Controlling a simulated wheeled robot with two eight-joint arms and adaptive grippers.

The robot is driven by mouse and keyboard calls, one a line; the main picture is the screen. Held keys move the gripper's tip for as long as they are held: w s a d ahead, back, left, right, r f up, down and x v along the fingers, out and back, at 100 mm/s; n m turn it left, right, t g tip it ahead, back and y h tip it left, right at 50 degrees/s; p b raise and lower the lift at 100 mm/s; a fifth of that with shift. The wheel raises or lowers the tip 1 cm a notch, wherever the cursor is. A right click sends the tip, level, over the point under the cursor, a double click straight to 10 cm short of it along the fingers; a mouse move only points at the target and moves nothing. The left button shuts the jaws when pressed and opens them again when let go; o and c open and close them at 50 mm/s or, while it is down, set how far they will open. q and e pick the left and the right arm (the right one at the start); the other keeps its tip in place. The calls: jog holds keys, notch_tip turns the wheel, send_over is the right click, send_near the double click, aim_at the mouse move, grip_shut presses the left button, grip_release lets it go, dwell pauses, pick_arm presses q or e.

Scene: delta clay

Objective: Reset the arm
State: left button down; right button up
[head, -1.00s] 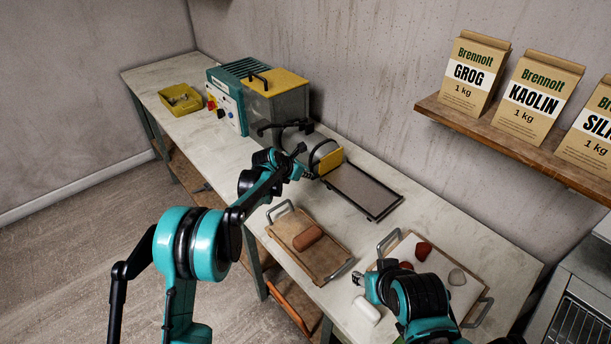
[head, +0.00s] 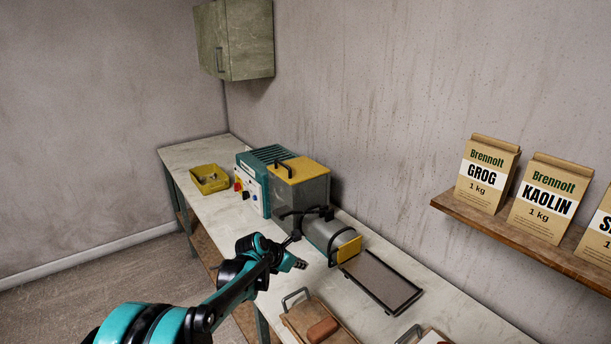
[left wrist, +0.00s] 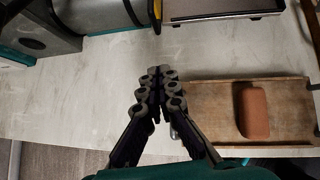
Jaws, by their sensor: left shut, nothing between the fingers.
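My left gripper (head: 300,264) hangs over the worktop, in front of the grey cylinder machine with a yellow end. In the left wrist view its fingers (left wrist: 158,85) are together, with nothing between them. They are left of a wooden tray (left wrist: 205,105) that bears a reddish-brown clay block (left wrist: 254,111). The tray (head: 300,318) and block (head: 322,330) also show at the bottom of the head view. My right gripper is not in view.
The worktop (head: 210,152) runs along the wall with a yellow bin (head: 209,179), a teal and grey machine (head: 298,197), the cylinder machine (head: 325,233) and a dark flat tray (head: 381,280). A shelf (head: 520,230) holds bags. A wall cabinet (head: 233,40) hangs at the back.

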pick_arm(q)
jog(key=s+a+r+m+y, duration=0.2)
jog(key=s+a+r+m, duration=0.25)
jog(key=s+m, duration=0.4)
jog(key=s+a+r+m+y, duration=0.1)
jog(key=s+a+r+m, duration=0.35)
jog(key=s, duration=0.65)
jog(key=s+a+f+m+y, duration=0.1)
jog(key=s+a+f+m, duration=0.1)
jog(key=s+m, duration=0.5)
jog(key=s+a+f+m+y, duration=0.1)
jog(key=s+a+m, duration=0.4)
jog(key=s, duration=0.6)
jog(key=shift+a+f+m+t+y, duration=0.3)
jog(key=shift+f+m+y, duration=0.1)
jog(key=shift+f+m, duration=0.5)
